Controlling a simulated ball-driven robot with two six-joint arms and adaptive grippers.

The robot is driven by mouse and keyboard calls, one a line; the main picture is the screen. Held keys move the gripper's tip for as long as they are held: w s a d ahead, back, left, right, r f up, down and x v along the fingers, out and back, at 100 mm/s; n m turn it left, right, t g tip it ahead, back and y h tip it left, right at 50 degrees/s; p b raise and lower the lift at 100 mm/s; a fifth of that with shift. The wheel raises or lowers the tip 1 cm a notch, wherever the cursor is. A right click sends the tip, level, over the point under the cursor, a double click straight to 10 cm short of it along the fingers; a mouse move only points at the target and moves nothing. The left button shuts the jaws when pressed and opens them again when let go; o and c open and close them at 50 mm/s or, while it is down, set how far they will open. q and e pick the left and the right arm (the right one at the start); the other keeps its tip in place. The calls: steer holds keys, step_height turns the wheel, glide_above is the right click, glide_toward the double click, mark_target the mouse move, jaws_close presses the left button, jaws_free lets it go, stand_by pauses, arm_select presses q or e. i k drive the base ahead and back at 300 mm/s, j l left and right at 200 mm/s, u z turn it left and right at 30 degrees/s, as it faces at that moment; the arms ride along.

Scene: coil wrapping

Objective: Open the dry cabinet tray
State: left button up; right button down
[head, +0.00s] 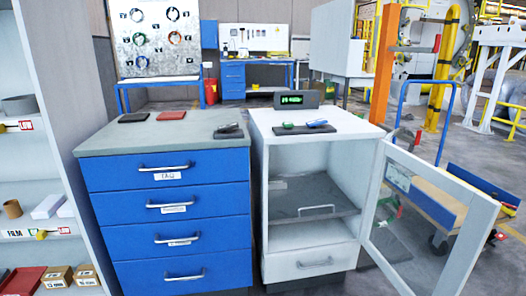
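The white dry cabinet (257,180) stands in the middle of the head view. Its glazed door (427,222) is swung open to the right. Inside, a dark grey tray (292,197) lies level, with a light metal handle (317,210) at its front. The tray appears to sit inside the cabinet opening. A shut white drawer (313,263) is below it. Neither of my grippers shows in this view.
A blue drawer cabinet (172,210) with shut drawers stands directly left. A digital display (296,99) and small tools (305,127) rest on the dry cabinet. White shelves (40,180) are at far left. A blue-handled cart (438,190) stands behind the open door.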

mark_target(308, 196)
steer(key=i+l+u, duration=0.2)
steer(key=l, duration=1.1)
steer(key=k+l+u, duration=0.1)
steer(key=l+u, duration=0.15)
steer(key=l, duration=1.05)
steer(key=k+l+u, duration=0.2)
steer(key=l, duration=1.1)
steer(key=i+j+z, duration=0.1)
steer(key=j, duration=0.3)
steer(key=i+j, duration=0.25)
steer(key=j, duration=0.15)
steer(key=i+j+z, duration=0.15)
steer(key=j, duration=0.25)
steer(key=i+j, duration=0.15)
steer(key=j, duration=0.25)
steer(key=i+j+z, duration=0.15)
steer(key=j, duration=0.25)
steer(key=i+j+z, duration=0.1)
steer(key=j, duration=0.35)
steer(key=i+j, duration=0.1)
steer(key=j, duration=0.35)
steer(key=z, duration=0.05)
